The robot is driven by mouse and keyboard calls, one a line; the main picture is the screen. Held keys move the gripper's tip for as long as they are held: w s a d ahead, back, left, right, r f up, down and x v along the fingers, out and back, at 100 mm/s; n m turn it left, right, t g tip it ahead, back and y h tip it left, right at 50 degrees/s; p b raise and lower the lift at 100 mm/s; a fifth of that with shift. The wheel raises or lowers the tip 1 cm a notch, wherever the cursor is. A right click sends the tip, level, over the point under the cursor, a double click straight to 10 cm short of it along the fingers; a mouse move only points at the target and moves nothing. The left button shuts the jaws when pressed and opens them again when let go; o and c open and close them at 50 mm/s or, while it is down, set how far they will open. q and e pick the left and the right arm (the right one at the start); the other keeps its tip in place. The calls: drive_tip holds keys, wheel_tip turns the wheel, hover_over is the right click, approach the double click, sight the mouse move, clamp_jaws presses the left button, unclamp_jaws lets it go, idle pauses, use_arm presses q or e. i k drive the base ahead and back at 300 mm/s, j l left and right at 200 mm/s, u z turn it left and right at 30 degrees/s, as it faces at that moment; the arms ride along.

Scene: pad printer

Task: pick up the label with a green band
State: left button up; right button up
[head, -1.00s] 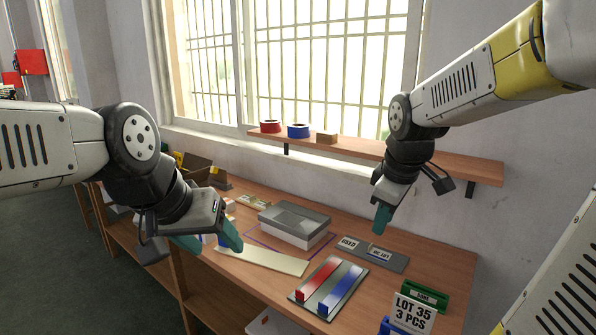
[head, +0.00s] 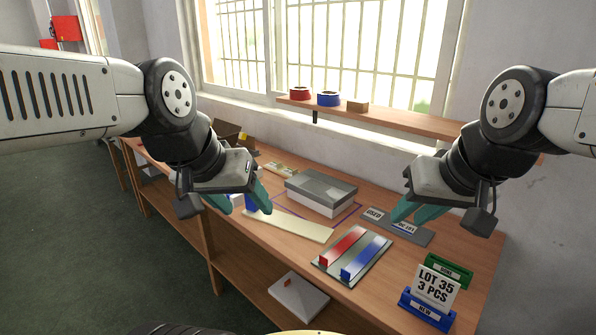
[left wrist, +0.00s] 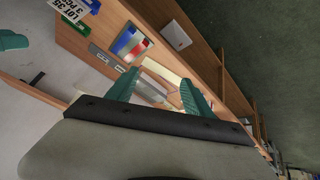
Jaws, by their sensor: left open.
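I cannot pick out a label with a green band in either view. Small blue and white items (head: 236,200) stand at the left of the table, partly hidden by my left gripper (head: 241,203). That gripper is open and empty above the table's left part. Its spread fingers also show in the left wrist view (left wrist: 159,80). My right gripper (head: 408,214) hangs over the grey plate (head: 421,238) with the USED label; whether its fingers are apart is unclear.
A grey-lidded box (head: 322,188) stands mid-table, beside a cream strip (head: 300,228). A plate with red and blue bars (head: 325,262) lies in front. A LOT 35 sign (head: 437,284), blue holder (head: 427,312) and green holder (head: 449,268) stand at the right. A shelf (head: 400,120) runs behind.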

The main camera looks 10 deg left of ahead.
sight(288, 171)
drive_tip(key=i+j+z, duration=0.15)
drive_tip(key=z, duration=0.85)
drive_tip(key=i+j+z, duration=0.1)
drive_tip(key=j+z, duration=0.3)
drive_tip(key=j, duration=0.25)
drive_tip(key=j+z, duration=0.35)
drive_tip(key=j, duration=1.3)
drive_tip(key=k+z, duration=0.05)
